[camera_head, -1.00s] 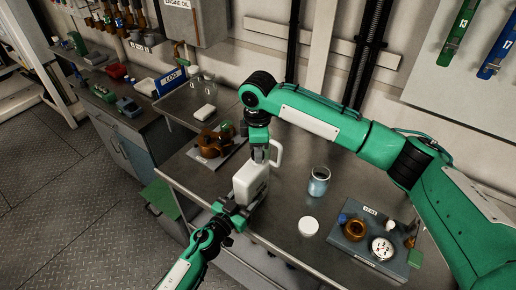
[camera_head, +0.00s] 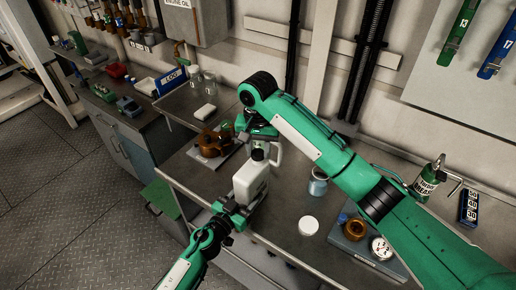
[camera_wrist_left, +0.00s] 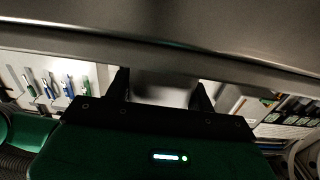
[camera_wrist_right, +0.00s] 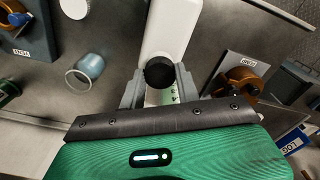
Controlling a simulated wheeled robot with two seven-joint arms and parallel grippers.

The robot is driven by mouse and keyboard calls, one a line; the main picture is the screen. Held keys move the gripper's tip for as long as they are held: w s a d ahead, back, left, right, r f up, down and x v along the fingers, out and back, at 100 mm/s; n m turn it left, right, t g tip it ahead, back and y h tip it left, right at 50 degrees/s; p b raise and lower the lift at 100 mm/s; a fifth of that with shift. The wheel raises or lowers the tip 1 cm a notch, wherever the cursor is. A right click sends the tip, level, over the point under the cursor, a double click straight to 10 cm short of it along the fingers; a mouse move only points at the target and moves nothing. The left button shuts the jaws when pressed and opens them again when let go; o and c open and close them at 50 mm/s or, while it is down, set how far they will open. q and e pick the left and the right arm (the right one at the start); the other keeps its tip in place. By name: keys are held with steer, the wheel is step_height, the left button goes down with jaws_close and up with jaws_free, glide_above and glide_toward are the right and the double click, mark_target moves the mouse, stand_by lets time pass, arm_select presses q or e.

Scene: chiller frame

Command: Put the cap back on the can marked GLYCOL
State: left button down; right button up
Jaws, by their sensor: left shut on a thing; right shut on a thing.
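The white can (camera_head: 249,183) with a handle stands upright above the bench at centre, also in the right wrist view (camera_wrist_right: 170,28). The name on it is not readable. My left gripper (camera_head: 238,207) is shut on its lower near side. In the left wrist view its fingers (camera_wrist_left: 162,95) flank a dim, shadowed surface. A black cap (camera_wrist_right: 159,72) is between the fingertips of my right gripper (camera_wrist_right: 160,84), which is shut on it. The cap (camera_head: 258,154) shows at the can's top in the head view. I cannot tell how it is seated.
A white round lid (camera_head: 308,225) and a glass jar (camera_head: 318,184) with blue contents stand on the bench to the right. A grey tray (camera_head: 347,247) with small parts is at the front right. A brown part (camera_head: 212,142) lies behind left. Bare bench lies between.

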steer(key=m, duration=1.1)
steer(key=shift+w, duration=0.1)
steer(key=m, duration=0.4)
steer(key=shift+m, duration=0.4)
steer(key=m, duration=0.5)
steer(key=shift+d, duration=0.1)
steer(key=o, duration=0.9)
steer(key=shift+o, duration=0.2)
steer(key=shift+r, duration=2.2)
